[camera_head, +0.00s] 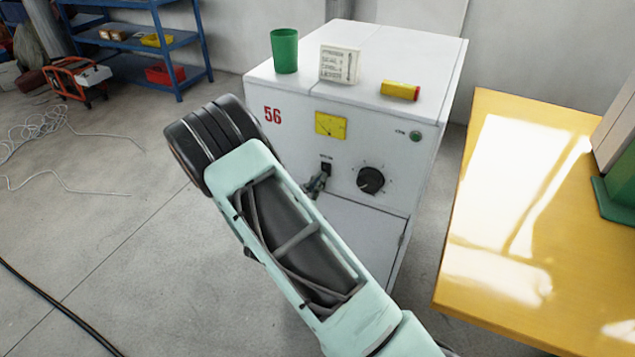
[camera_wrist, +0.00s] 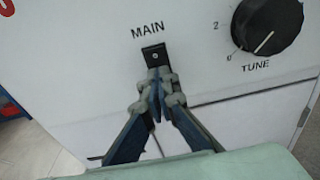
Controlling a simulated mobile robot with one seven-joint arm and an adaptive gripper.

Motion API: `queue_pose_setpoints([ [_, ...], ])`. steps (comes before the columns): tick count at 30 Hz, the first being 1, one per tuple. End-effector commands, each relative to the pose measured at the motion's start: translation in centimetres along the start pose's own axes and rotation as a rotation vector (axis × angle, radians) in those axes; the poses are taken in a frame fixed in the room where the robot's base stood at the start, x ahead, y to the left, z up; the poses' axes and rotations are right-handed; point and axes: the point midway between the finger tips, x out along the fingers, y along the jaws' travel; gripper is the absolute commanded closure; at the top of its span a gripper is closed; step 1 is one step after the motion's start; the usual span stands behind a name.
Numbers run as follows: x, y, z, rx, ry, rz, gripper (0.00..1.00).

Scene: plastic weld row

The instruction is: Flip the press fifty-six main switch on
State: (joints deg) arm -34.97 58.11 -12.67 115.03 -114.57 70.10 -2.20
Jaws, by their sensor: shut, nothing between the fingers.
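The press is a white cabinet (camera_head: 400,70) with a red "56" on its front. Its main switch (camera_head: 326,168) is a small black piece under a label. In the wrist view the switch (camera_wrist: 154,54) sits under the word MAIN, its lower part hidden by my fingertips. My gripper (camera_head: 317,183) is shut and empty, in front of the panel at the switch. In the wrist view my gripper (camera_wrist: 158,82) has its tips together over the switch's lower edge. I cannot tell whether they touch it or which way the switch is set.
A black TUNE knob (camera_head: 370,180) is right of the switch, with a yellow meter (camera_head: 330,125) and green lamp (camera_head: 415,135) above. A yellow table (camera_head: 465,215) is at right.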

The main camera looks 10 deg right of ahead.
Motion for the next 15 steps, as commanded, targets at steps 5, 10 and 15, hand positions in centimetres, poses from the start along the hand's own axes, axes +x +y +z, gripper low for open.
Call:
queue_pose_setpoints([
  [5,-0.01,-0.01,-0.02,0.0,-0.001,0.0,1.0],
  [10,0.22,-0.02,-0.37,0.0,-0.02,0.0,1.0],
  [15,0.77,-0.03,-0.86,-0.001,-0.071,0.0,1.0],
])
